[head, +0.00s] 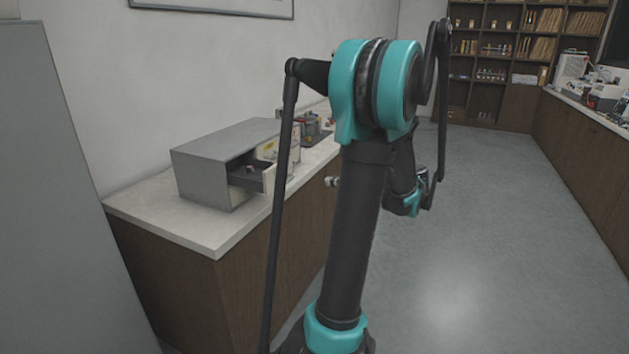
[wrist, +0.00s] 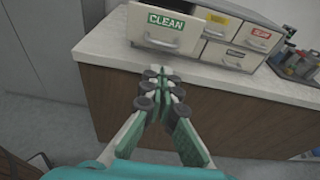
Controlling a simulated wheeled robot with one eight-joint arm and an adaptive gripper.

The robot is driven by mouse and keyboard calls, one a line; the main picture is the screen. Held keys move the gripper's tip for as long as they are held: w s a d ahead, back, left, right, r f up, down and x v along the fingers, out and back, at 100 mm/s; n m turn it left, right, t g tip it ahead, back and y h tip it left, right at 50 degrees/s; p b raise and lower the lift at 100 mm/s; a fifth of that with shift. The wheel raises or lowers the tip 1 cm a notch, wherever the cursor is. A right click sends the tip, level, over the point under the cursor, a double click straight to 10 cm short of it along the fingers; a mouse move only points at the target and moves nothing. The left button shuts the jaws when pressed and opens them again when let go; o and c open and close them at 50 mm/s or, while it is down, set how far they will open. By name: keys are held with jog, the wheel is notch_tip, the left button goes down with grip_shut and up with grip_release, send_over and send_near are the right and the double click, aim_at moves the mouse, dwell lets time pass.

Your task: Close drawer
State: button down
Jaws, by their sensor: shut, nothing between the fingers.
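A grey metal drawer cabinet (head: 222,147) stands on the counter, with one drawer (head: 248,179) pulled out. In the wrist view that drawer front (wrist: 143,30) is pale, carries a green CLEAN label and a handle, and stands out ahead of its neighbours. My gripper (wrist: 160,76) is shut and empty. Its fingertips show just below the CLEAN drawer front in the picture, in front of the counter edge, with a gap to the drawer. In the head view my arm hides part of the cabinet's front and most of the gripper.
Other drawer fronts with yellow (wrist: 217,18) and red (wrist: 261,33) labels look shut. A tray of small items (wrist: 297,66) stands on the counter (head: 150,212) right of the cabinet. A tall grey cabinet (head: 50,200) is at left. Open floor (head: 470,220) lies right.

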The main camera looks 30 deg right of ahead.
aim_at(257, 178)
jog(key=x, duration=1.3)
jog(key=shift+w+r, duration=0.15)
jog(key=shift+w, duration=0.2)
jog(key=r+x, duration=0.1)
jog(key=x, duration=0.4)
jog(key=r+x, duration=0.1)
jog(key=x, duration=0.5)
jog(key=r+x, duration=0.1)
jog(key=x, duration=0.4)
jog(key=shift+w+a+r, duration=0.4)
jog(key=shift+w, duration=0.1)
